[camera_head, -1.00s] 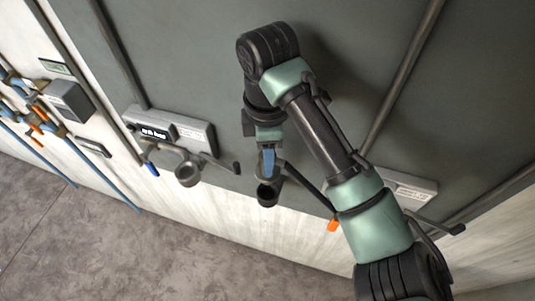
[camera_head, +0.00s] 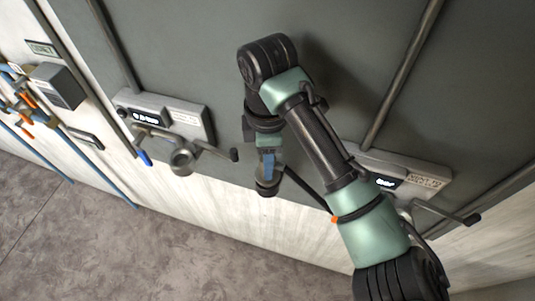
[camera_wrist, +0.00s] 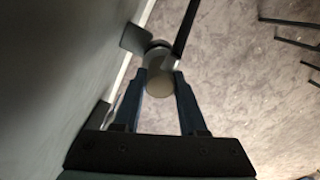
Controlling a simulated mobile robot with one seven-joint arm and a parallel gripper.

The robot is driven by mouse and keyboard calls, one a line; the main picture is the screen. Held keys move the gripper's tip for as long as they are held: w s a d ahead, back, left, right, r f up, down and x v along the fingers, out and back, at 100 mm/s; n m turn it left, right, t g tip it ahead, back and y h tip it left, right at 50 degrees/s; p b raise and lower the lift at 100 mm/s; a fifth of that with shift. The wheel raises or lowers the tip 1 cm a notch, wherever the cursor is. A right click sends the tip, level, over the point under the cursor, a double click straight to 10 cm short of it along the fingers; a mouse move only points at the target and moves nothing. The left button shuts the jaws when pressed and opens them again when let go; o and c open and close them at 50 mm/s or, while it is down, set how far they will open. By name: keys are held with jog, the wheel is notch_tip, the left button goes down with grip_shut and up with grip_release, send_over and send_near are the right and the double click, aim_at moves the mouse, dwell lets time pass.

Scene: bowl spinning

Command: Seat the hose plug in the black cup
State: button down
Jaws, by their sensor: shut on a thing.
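My gripper (camera_head: 267,172) points down in front of the grey panel, its blue fingers close to the wall. In the wrist view its fingers (camera_wrist: 161,90) are shut on a pale grey cylinder, which looks like the hose plug (camera_wrist: 160,83). Just past its far end is a darker round part with a flat bracket on its left and a dark bar on its right. In the head view a dark round cup (camera_head: 268,189) shows right under the fingertips. I cannot tell whether the plug is inside it or only above it.
A wall box (camera_head: 165,119) at left carries a grey cup (camera_head: 182,161) and dark levers. Another box (camera_head: 408,177) is at right, partly behind my arm. The floor (camera_head: 90,235) below is clear.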

jog(key=shift+f, duration=0.7)
dwell(0.4)
jog(key=shift+c, duration=1.9)
grip_release()
notch_tip(320, 180, up, 13)
